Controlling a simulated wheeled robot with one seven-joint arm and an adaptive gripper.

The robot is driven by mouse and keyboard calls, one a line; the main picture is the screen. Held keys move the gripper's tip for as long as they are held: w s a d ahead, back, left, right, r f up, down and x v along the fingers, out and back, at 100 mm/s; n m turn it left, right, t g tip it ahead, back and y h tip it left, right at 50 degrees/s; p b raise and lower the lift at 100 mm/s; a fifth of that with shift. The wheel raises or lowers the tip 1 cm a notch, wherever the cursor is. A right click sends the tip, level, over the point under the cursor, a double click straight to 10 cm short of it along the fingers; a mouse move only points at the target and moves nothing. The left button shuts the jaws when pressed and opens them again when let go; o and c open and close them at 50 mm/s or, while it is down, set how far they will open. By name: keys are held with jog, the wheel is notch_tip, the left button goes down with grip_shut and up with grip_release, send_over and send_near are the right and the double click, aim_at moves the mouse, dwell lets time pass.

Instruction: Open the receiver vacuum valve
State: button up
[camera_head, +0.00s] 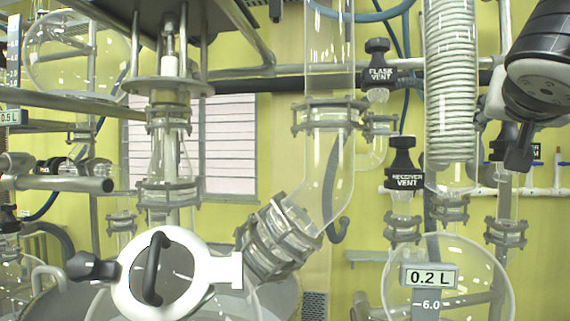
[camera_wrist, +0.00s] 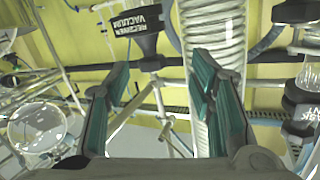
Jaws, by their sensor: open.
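The receiver vacuum valve is a black valve with a white-lettered label (camera_wrist: 138,22), upside down at the top of the wrist view. Its black body (camera_wrist: 151,47) lies beyond and between the tips of my gripper (camera_wrist: 160,63). The gripper is open, its two teal-padded fingers apart with nothing held. In the head view my gripper (camera_head: 519,155) is at the right edge, in front of the valve. Only part of the valve's label (camera_head: 535,151) shows there; the rest is hidden. I cannot tell the distance left between fingers and valve, nor the valve's setting.
A glass coil condenser (camera_head: 450,95) stands just left of my gripper and also shows in the wrist view (camera_wrist: 217,30). The receiver vent valve (camera_head: 403,165) and flask vent valve (camera_head: 377,65) are further left. A round receiver flask (camera_head: 490,275) hangs below.

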jog(key=s+a+f+m+y+p, duration=0.1)
jog(key=a+f+m+y+p, duration=0.2)
jog(key=a, duration=0.4)
jog(key=s+a+f+m+t+y+p, duration=0.1)
jog(key=s+a+f+m+y+p, duration=0.1)
jog(key=a+m+y, duration=0.4)
jog(key=shift+a+f+m+p, duration=0.45)
jog(key=shift+a+f+m, duration=0.1)
jog(key=shift+f+m, duration=0.6)
jog(key=shift+s, duration=0.1)
